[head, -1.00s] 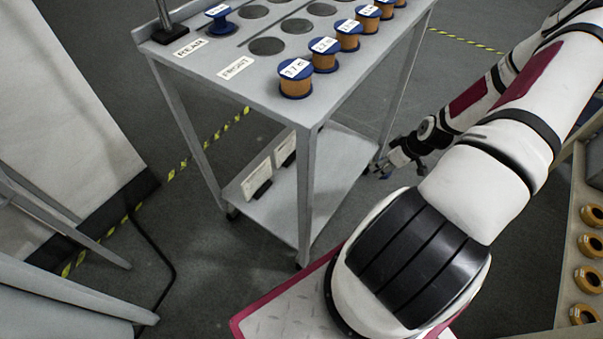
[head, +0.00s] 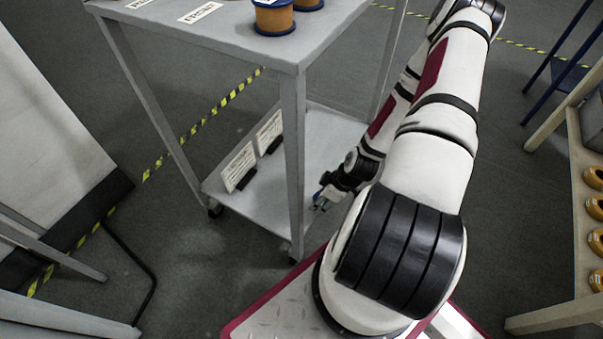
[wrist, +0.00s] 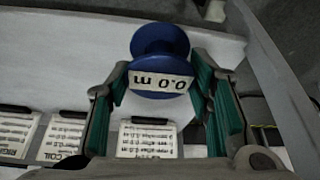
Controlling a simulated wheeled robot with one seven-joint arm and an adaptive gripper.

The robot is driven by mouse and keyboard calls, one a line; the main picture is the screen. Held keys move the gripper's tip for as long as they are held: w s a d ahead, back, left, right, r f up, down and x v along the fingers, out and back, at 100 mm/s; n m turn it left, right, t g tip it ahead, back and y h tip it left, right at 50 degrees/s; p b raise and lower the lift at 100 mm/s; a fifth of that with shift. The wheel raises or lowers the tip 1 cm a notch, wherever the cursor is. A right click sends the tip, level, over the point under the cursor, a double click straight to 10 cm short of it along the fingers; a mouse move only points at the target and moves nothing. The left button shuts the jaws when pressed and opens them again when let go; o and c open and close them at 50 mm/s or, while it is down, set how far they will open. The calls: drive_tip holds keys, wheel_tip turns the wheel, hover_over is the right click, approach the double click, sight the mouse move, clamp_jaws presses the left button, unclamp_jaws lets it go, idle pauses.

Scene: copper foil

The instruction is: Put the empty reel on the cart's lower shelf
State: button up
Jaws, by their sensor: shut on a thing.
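The empty reel (wrist: 160,55) is blue and carries a white label reading "0.0 m", upside down in the wrist view. My gripper (wrist: 163,70) is shut on it, with green-padded fingers on either side. In the head view my gripper (head: 322,196) is low, at the right side of the cart's lower shelf (head: 262,200), below the top's height.
Label cards (head: 240,168) stand along the lower shelf's left side; they also show in the wrist view (wrist: 147,140). A grey cart leg (head: 292,165) rises close to my gripper. Copper-wound reels (head: 273,18) stand on the cart top. A rack with orange rolls (head: 595,210) is at right.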

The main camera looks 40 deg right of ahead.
drive_tip(key=w+d+b, duration=0.1)
drive_tip(key=w, duration=0.2)
drive_tip(key=w+d+b, duration=0.1)
drive_tip(key=w, duration=0.3)
drive_tip(key=w+d+f+b, duration=0.1)
drive_tip(key=w, duration=0.2)
drive_tip(key=shift+w+d, duration=0.2)
drive_tip(key=shift+w, duration=0.05)
drive_tip(key=f+b, duration=0.1)
drive_tip(key=f, duration=0.1)
drive_tip(key=f+b, duration=0.1)
drive_tip(key=shift+w+d+f+b, duration=0.15)
drive_tip(key=shift+w+f+b, duration=0.2)
drive_tip(key=shift+w+f, duration=0.05)
drive_tip(key=shift+r, duration=0.1)
drive_tip(key=o, duration=1.1)
drive_tip(key=shift+o, duration=0.2)
drive_tip(key=p+v, duration=0.5)
drive_tip(key=v, duration=0.7)
drive_tip(key=shift+s, duration=0.1)
